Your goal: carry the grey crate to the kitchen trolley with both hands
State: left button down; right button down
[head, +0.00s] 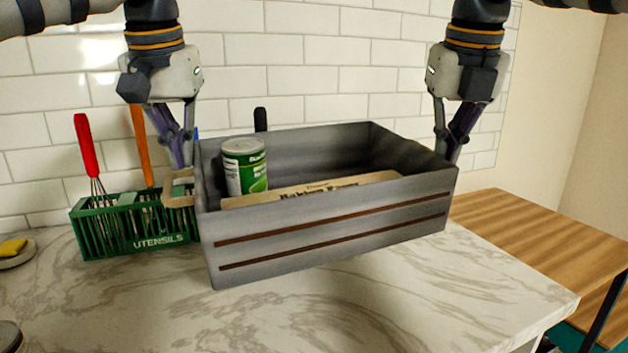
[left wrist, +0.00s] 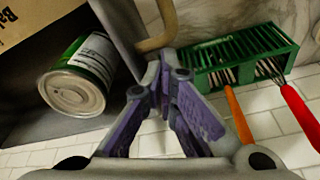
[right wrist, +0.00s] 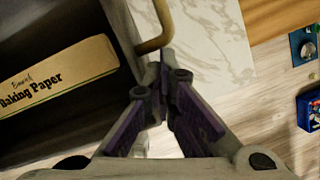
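The grey crate (head: 330,235) is in the middle of the head view, slightly tilted, and looks raised above the marble counter. It holds a green and white can (head: 244,165) and a baking paper box (head: 310,190). My left gripper (head: 184,165) is shut on the crate's left end, by a tan handle (head: 180,190). My right gripper (head: 452,160) is shut on its right end, by a similar handle (right wrist: 155,35). The wrist views show the fingertips meeting at the end walls. A wooden-topped stand (head: 540,235), apparently the kitchen trolley, is at the right.
The marble counter (head: 130,310) lies below the crate and ends before the wooden top. A green utensil holder (head: 150,240) with a red whisk (head: 86,145) stands close to the crate's left end. A yellow sponge (head: 12,248) is at the far left. A tiled wall (head: 310,80) is behind.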

aim_at(513, 230)
jog(key=l, duration=0.8)
jog(key=k+l, duration=0.15)
jog(key=l, duration=1.4)
jog(key=k+l, duration=0.1)
jog(key=l, duration=0.65)
